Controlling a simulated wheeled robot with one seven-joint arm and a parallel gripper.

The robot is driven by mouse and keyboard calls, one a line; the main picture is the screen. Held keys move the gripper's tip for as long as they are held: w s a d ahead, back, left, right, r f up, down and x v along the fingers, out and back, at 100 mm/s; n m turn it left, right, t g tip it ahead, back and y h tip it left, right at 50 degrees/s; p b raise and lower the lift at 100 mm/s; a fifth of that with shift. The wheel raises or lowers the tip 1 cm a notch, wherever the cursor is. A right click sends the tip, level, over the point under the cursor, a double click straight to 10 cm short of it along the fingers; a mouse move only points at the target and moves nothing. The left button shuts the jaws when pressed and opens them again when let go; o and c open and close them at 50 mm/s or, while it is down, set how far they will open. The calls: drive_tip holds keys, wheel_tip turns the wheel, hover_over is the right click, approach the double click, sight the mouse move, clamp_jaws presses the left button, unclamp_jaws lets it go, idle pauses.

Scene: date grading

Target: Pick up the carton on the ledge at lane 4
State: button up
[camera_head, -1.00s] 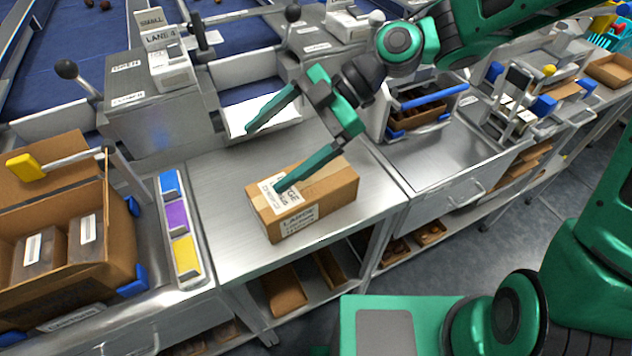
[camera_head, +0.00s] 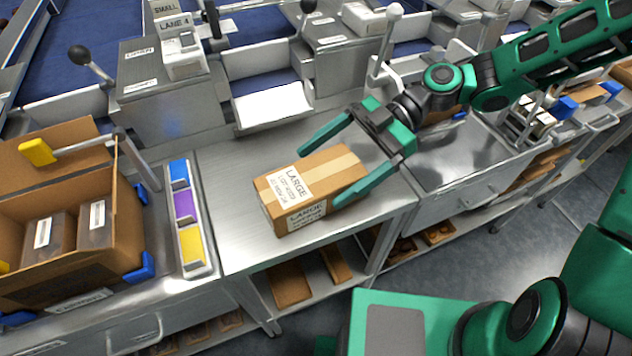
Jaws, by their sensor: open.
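The closed brown carton (camera_head: 330,172), with white labels reading LARGE, lies on the bare metal ledge (camera_head: 228,228) below the LANE 4 sign (camera_head: 175,24). My green gripper (camera_head: 318,178) is open and reaches in from the right. One finger is beyond the carton's far side and the other is along its near right side, so the carton's right part lies between them in the picture. I cannot tell whether either finger touches the carton or how high they are above the ledge.
An open cardboard box (camera_head: 122,215) with dark packs stands at left, beside a strip of blue, purple and yellow blocks (camera_head: 185,205). A white chute flap (camera_head: 272,105) is behind the carton. Brown cartons (camera_head: 290,285) lie on the shelf below. The ledge's left part is clear.

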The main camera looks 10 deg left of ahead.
sight(312, 181)
drive_tip(key=x, duration=0.4)
drive_tip(key=shift+f, duration=0.15)
drive_tip(key=shift+c, duration=0.4)
drive_tip(key=c, duration=1.6)
